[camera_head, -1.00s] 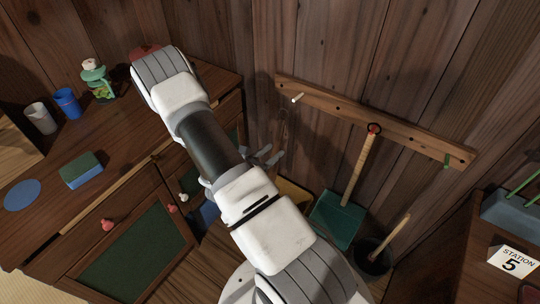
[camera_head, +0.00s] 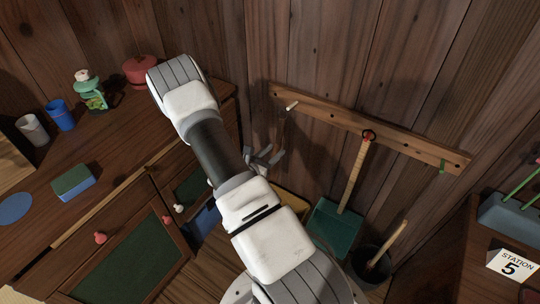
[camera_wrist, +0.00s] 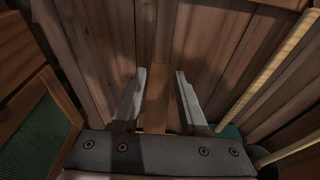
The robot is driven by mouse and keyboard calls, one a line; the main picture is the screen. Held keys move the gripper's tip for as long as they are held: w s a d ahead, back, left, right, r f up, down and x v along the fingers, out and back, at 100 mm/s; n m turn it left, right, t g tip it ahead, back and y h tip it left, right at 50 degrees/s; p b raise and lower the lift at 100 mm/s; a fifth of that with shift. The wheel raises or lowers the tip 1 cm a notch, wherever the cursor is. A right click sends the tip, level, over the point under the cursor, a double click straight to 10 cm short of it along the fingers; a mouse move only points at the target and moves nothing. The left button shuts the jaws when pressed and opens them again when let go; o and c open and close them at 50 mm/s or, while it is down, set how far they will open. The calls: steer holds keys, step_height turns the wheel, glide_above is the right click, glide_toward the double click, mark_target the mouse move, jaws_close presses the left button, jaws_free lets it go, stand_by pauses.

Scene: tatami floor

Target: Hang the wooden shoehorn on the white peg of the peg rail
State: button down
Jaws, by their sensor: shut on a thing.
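The wooden shoehorn (camera_wrist: 157,108) is a narrow brown strip, upright between the two fingers of my gripper (camera_wrist: 157,95) in the wrist view. My gripper is shut on it. In the head view my gripper (camera_head: 265,158) is below and slightly left of the white peg (camera_head: 291,105). The shoehorn's thin upper part (camera_head: 282,132) rises from the fingers towards the peg. I cannot tell whether its top touches the peg. The white peg sticks out near the left end of the wooden peg rail (camera_head: 400,144) on the plank wall.
A green peg (camera_head: 442,167) is near the rail's right end. A cabinet (camera_head: 125,255) stands left.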

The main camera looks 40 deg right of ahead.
steer(key=shift+r+x, duration=0.2)
steer(key=shift+x, duration=1.1)
steer(key=shift+r+x, duration=0.25)
steer(key=shift+x, duration=1.05)
steer(key=shift+w+d+f+b, duration=0.25)
steer(key=shift+d+f+b, duration=0.25)
steer(key=shift+d+b, duration=0.3)
